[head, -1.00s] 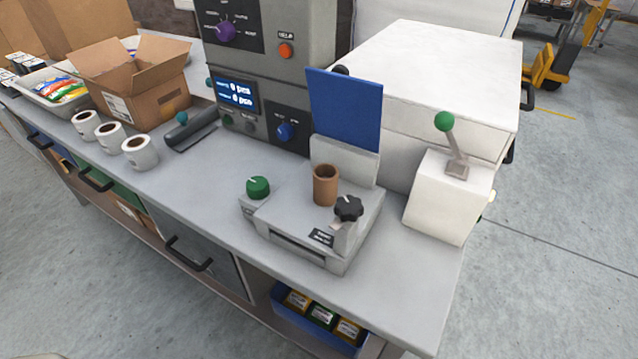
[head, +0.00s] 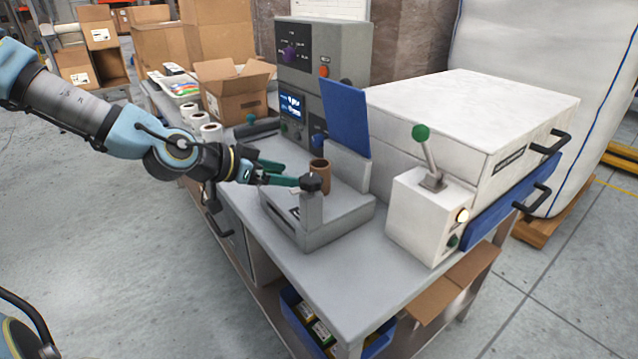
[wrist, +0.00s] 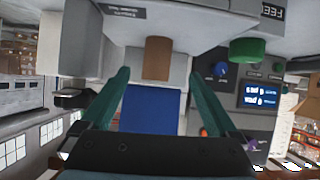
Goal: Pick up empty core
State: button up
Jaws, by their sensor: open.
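The empty core (head: 319,177) is a brown cardboard tube standing upright on the grey label dispenser (head: 335,228), in front of its blue panel. In the wrist view the core (wrist: 158,58) appears just beyond and between the fingertips. My gripper (head: 292,173) reaches in from the left with its green fingers apart, close to the core. In the wrist view my gripper (wrist: 156,75) is open and nothing is held between the fingers.
The blue panel (head: 345,119) rises behind the core. A white box with a green-knobbed lever (head: 421,133) stands to the right. White rolls (head: 211,131) and an open carton (head: 236,92) stand behind the arm. The bench's front right corner is clear.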

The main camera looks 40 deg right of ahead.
aim_at(328, 165)
jog(key=shift+s+d+r+h, duration=0.2)
jog(key=shift+d+r+h, duration=0.1)
jog(key=shift+d+r, duration=0.25)
jog(key=shift+s+d+r+h, duration=0.15)
jog(key=shift+d+r+h, duration=0.15)
jog(key=shift+d+r, duration=0.25)
jog(key=shift+m, duration=0.3)
jog(key=p+x, duration=0.1)
jog(key=x, duration=0.3)
jog(key=shift+d, duration=0.2)
jog(key=p+x, duration=0.2)
jog(key=x, duration=0.3)
jog(key=shift+f+p, duration=0.1)
jog(key=shift+p, duration=0.25)
jog(key=shift+d+f, duration=0.3)
jog(key=shift+d, duration=0.1)
jog(key=c, duration=1.4)
jog(key=shift+a+r+b, duration=0.1)
jog(key=shift+b, duration=0.25)
